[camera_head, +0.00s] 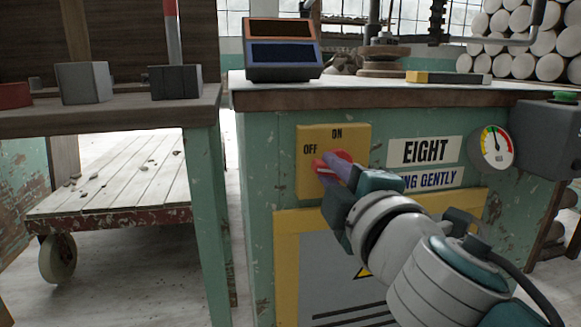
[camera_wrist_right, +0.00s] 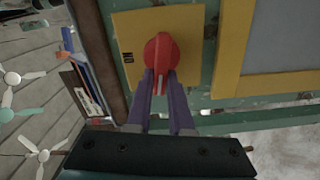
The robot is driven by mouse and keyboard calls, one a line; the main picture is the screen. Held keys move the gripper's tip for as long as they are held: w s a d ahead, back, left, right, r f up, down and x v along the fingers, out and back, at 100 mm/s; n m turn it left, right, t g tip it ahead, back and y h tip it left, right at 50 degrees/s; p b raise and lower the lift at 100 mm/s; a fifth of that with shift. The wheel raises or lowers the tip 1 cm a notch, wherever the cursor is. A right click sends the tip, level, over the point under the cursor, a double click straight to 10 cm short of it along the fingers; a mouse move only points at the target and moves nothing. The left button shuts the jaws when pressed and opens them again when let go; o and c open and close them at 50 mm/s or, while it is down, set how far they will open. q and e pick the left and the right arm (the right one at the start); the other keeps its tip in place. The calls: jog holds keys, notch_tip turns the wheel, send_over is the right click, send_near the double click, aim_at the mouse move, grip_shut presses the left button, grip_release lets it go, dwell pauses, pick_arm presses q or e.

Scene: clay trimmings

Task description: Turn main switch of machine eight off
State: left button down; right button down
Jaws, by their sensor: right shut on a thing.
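The red main switch knob (camera_head: 338,157) sits on a yellow plate (camera_head: 356,133) marked ON at the top and OFF at the left. The plate is on the green front of machine eight, beside its EIGHT label (camera_head: 425,151). My right gripper (camera_head: 333,168) is shut on the knob, its purple fingers on either side. In the right wrist view the fingers (camera_wrist_right: 160,85) grip the red knob (camera_wrist_right: 158,48) from below. The knob's pale-marked end appears to point left, toward the OFF side; the fingers partly cover it. My left gripper is not in view.
A pressure gauge (camera_head: 491,147) and a grey box (camera_head: 548,135) are to the right on the machine. A dark panel box (camera_head: 283,50) stands on the machine top. A workbench (camera_head: 120,121) with small blocks and a wheeled cart (camera_head: 112,172) are at the left.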

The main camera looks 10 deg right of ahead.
jog(key=shift+f+n, duration=0.15)
jog(key=shift+n, duration=0.95)
jog(key=c, duration=0.8)
grip_release()
jog(key=s+p, duration=0.1)
jog(key=s, duration=0.9)
jog(key=shift+d, duration=0.15)
